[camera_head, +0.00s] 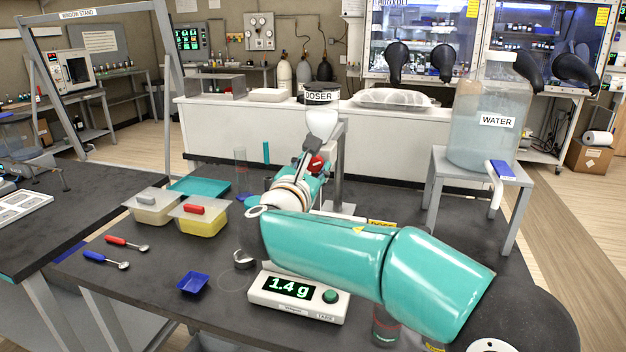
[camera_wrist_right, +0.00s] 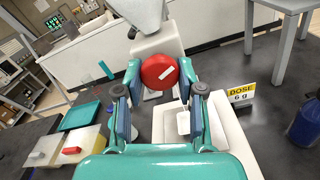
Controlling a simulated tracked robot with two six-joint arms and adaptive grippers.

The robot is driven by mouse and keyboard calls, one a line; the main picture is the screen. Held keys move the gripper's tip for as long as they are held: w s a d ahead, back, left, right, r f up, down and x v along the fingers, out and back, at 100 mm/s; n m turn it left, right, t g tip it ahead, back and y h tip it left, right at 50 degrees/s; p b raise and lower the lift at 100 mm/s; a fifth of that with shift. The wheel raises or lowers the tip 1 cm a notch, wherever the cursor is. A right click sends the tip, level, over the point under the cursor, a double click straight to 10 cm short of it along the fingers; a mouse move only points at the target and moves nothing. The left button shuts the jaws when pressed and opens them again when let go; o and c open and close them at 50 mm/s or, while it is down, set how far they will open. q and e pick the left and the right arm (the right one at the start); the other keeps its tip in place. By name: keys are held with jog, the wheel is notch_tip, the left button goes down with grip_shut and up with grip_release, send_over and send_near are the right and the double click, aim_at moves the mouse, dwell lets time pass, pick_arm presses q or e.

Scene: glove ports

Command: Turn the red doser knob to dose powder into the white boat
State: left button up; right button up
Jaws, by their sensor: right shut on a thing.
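The doser (camera_head: 321,121) stands at the back of the table, a white-bodied vessel with a black labelled lid. Its red knob (camera_head: 317,163) shows in part beside my right gripper (camera_head: 309,166). In the right wrist view the red knob (camera_wrist_right: 158,71) sits between the two fingers of my right gripper (camera_wrist_right: 160,80), which is shut on it. A white boat (camera_wrist_right: 183,122) shows below the knob between the fingers, partly covered; my arm hides it in the head view. My left gripper is not in view.
A sign (camera_wrist_right: 240,95) reads DOSE 6 g. A blue boat (camera_head: 193,283), two spoons and two powder tubs (camera_head: 200,219) stand to the left. A water jug (camera_head: 490,125) stands on a stool at right.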

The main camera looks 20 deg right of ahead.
jog(key=m+b, duration=0.4)
jog(key=shift+f+m, duration=0.3)
jog(key=shift+m, duration=0.1)
jog(key=m+b, duration=0.4)
jog(key=m, duration=0.1)
jog(key=shift+b, duration=0.35)
jog(key=m+b, duration=0.3)
jog(key=m, duration=0.2)
jog(key=shift+a+m, duration=0.1)
jog(key=shift+m, duration=0.3)
jog(key=m+b, duration=0.2)
jog(key=m, duration=0.2)
jog(key=shift+w+r, duration=0.1)
jog(key=shift+m, duration=0.3)
jog(key=o, duration=1.1)
jog(key=shift+o, duration=0.2)
jog(key=shift+r, duration=0.2)
